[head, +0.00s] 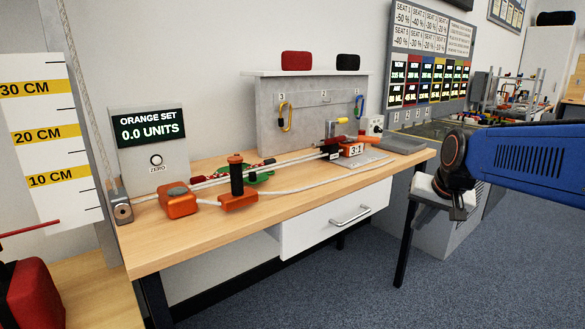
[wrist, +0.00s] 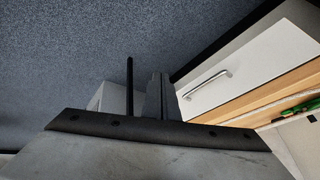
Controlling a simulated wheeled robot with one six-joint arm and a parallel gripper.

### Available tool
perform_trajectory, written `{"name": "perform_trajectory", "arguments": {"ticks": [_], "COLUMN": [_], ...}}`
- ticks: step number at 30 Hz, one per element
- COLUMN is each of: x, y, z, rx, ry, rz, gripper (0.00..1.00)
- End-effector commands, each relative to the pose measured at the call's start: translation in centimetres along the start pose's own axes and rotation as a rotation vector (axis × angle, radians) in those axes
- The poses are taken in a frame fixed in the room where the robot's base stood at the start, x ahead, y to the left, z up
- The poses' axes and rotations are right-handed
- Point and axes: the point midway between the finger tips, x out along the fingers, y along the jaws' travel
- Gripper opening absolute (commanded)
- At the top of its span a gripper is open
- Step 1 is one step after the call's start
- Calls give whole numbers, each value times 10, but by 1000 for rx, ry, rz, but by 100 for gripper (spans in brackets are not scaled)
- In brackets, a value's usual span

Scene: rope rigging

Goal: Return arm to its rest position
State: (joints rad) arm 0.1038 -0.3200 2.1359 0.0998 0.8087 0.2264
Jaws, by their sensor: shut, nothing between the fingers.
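My blue arm reaches in from the right in the head view. Its gripper (head: 457,212) hangs over the floor beyond the bench's right end, pointing down. It is shut, with nothing seen between the fingers. It is apart from the bench and the rope rig.
The wooden bench (head: 160,240) carries a white rope rig, an orange block (head: 179,205), a black-handled orange clamp (head: 237,185) and a 3:1 block (head: 352,150). Its drawer (head: 335,217) is closed; the handle shows in the wrist view (wrist: 207,83). Carpet (head: 460,290) is clear in front.

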Motion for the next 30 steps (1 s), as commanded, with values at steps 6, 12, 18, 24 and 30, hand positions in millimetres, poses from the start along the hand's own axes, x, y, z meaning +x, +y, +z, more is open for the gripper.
{"name": "perform_trajectory", "arguments": {"ticks": [6,12,18,24,30], "x": [-24,-35,-37,-36,-35], "y": [15,35,56,70,72], "z": [84,158,223,256,261], "rx": [-120,-230,-327,-379,-389], "ry": [-30,-59,-86,-101,-105], "rz": [11,23,33,40,42], "gripper": [0,0,0,0,0]}}
